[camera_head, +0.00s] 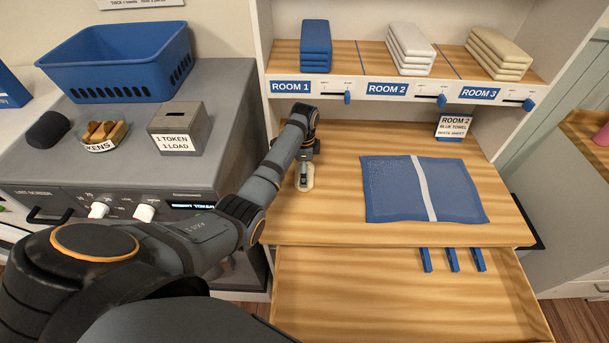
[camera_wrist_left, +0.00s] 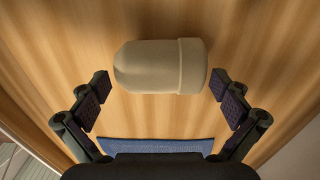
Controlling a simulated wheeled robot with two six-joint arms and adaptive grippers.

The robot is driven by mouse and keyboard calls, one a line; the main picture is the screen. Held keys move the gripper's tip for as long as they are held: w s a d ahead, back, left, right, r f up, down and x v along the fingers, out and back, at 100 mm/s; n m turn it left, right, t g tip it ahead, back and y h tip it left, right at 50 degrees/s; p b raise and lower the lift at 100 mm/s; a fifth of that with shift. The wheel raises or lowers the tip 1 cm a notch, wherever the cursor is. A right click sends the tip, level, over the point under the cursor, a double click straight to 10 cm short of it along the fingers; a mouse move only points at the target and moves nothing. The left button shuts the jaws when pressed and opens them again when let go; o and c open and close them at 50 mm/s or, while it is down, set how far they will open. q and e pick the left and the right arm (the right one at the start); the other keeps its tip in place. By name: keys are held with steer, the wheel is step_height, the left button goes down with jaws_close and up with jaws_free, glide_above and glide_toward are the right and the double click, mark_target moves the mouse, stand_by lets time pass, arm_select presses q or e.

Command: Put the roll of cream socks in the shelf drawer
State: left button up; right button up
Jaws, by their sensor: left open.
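The roll of cream socks (camera_head: 309,184) stands or lies on the wooden shelf top, left of the blue towel, and is mostly hidden by my left gripper in the head view. In the left wrist view the cream roll (camera_wrist_left: 160,66) lies across the picture, just beyond and between the fingertips. My left gripper (camera_head: 304,178) points down over it. Its fingers (camera_wrist_left: 160,88) are spread, with no visible grip on the roll. The shelf drawer (camera_head: 400,305) is pulled out below the top, its wooden floor largely bare. My right gripper is not in view.
A blue towel (camera_head: 390,190) with a white stripe lies on the top. Several blue pegs (camera_head: 452,260) lie at the drawer's back. Folded linens (camera_head: 316,45) fill the upper shelf. A blue basket (camera_head: 120,62), token box (camera_head: 180,130) and dark roll (camera_head: 48,130) stand on the machine at left.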

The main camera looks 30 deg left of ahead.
arm_select(q)
step_height(320, 180, down, 2)
steer(key=shift+s+f, duration=0.1)
steer(key=shift+f, duration=0.35)
steer(key=c, duration=0.8)
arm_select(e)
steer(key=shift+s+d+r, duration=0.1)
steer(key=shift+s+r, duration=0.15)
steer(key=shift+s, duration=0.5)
arm_select(q)
steer(key=shift+r, duration=0.5)
steer(key=s+d+r+p, duration=0.2)
steer(key=s+d+r, duration=0.2)
steer(key=d+r, duration=0.8)
steer(key=shift+d, duration=0.7)
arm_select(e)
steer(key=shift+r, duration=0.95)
